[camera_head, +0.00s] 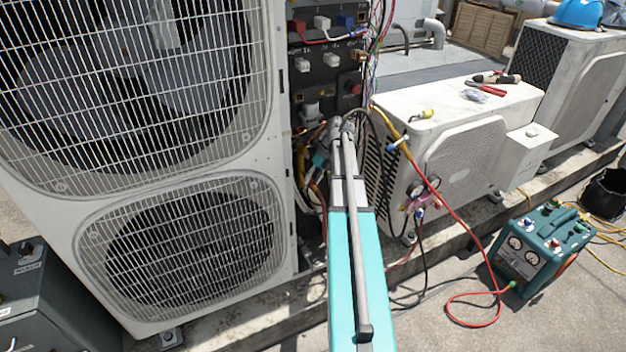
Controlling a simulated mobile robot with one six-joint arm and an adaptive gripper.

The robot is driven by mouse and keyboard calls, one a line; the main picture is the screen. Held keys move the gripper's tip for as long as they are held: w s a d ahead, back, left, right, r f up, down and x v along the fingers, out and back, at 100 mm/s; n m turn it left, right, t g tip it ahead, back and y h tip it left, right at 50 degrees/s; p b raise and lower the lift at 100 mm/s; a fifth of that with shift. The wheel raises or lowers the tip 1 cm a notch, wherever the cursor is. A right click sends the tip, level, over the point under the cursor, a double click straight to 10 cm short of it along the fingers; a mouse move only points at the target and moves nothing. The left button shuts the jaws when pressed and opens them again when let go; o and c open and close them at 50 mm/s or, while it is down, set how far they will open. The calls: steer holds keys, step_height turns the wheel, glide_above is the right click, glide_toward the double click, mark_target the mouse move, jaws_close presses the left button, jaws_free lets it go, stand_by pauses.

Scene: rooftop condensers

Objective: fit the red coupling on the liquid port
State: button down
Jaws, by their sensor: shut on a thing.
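My arm reaches up from the bottom into the open service bay of the large white condenser (284,130). My gripper (320,158) is at its far end, small and partly hidden among pipes and hoses. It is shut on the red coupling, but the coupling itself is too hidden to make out. A red-orange hose (318,195) hangs just below the gripper. The liquid port is not clearly visible; I cannot tell whether the coupling touches it.
A dark panel with electrical connectors (326,60) sits above the gripper. A smaller white condenser (465,110) stands right, with a gauge manifold (422,190) at its side. A red hose (470,230) runs to a teal machine (540,248). A grey box (45,305) stands lower left.

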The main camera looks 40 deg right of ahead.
steer(key=shift+w+d, duration=0.1)
steer(key=shift+w, duration=0.4)
stand_by(0.9)
steer(key=shift+c, duration=1.7)
jaws_free()
steer(key=shift+s, duration=0.15)
steer(key=s+a, duration=0.1)
steer(key=s, duration=0.6)
steer(key=shift+a, duration=0.35)
